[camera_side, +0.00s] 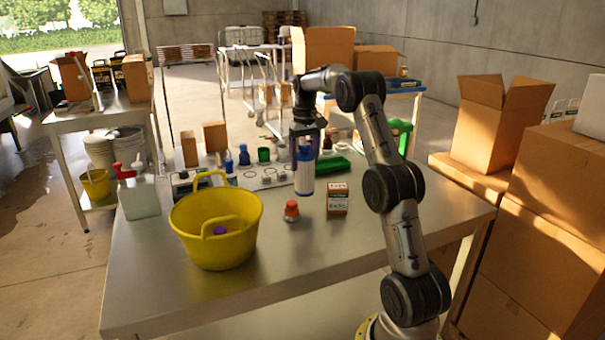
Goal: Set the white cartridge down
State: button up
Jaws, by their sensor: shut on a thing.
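The white cartridge (304,180) has blue bands at its top and bottom and hangs upright below my gripper (306,148). My gripper points down and is shut on the cartridge's upper part. The cartridge is over the middle of the steel table (265,295), in front of a pale tray (268,176). I cannot tell whether its lower end touches the table or is just above it. The fingertips are small and dark against the cartridge.
A yellow bucket (190,222) stands at the table's left front. An orange-capped jar (292,211) and a small brown box (338,199) stand just in front of the cartridge. A green tray (331,165) lies behind it. The front right tabletop is clear.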

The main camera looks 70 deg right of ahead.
aim_at(303, 173)
jog(key=shift+w+d+f, duration=0.4)
jog(key=shift+d+f, duration=0.1)
jog(key=shift+f, duration=0.2)
jog(key=shift+w+d+f, duration=0.15)
jog(key=shift+f, duration=1.6)
jog(key=shift+f, duration=0.15)
jog(key=o, duration=1.5)
